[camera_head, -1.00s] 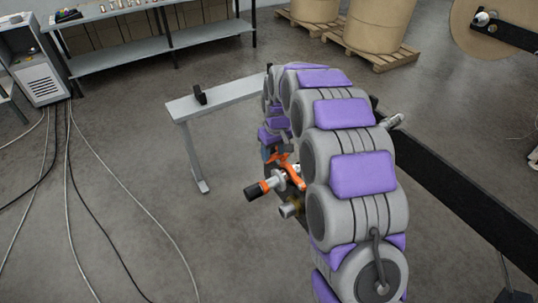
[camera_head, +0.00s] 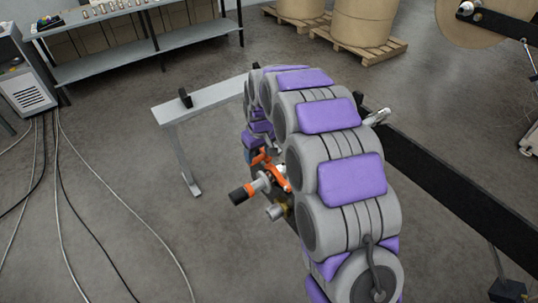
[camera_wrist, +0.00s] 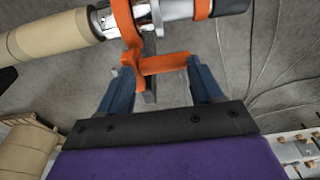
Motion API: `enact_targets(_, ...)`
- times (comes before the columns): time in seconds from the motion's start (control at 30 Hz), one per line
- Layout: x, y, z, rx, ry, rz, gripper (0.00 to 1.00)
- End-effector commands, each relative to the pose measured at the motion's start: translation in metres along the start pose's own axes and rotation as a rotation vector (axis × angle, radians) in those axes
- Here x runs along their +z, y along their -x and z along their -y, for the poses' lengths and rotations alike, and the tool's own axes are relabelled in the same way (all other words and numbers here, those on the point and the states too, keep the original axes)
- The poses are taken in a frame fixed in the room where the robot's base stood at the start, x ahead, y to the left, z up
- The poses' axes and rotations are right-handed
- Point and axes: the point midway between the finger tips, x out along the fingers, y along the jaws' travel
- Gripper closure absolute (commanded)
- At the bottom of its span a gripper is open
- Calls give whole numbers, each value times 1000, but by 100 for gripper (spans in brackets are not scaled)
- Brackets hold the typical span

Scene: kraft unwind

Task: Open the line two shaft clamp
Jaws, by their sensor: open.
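The orange shaft clamp (camera_head: 281,178) sits on a metal shaft with a black end (camera_head: 239,194), just left of my arm in the head view. In the wrist view, the clamp (camera_wrist: 127,25) wraps around the shaft, and its orange lever (camera_wrist: 165,64) sticks out toward me. My gripper (camera_wrist: 161,68) is open, with its two blue fingers on either side of the lever. I cannot tell whether either finger touches it. In the head view my gripper is mostly hidden behind my padded arm.
A long black beam (camera_head: 440,180) runs to the right of my arm. Kraft rolls (camera_head: 362,22) stand on pallets (camera_head: 372,52) behind. Cables (camera_head: 75,220) lie on the floor at left.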

Motion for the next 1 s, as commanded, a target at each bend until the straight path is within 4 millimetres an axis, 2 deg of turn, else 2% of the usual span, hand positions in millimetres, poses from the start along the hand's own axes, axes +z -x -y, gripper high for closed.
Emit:
enact_targets(0.03,0,-1,0,-2,-2,-1,29)
enact_targets(0.33,10,0,-13,-12,-5,0,0)
enact_targets(0.53,13,0,-18,-15,-7,0,0)
enact_targets(0.77,13,1,-13,-11,-5,1,0)
enact_targets(1.0,10,14,-12,-10,-5,-1,0)
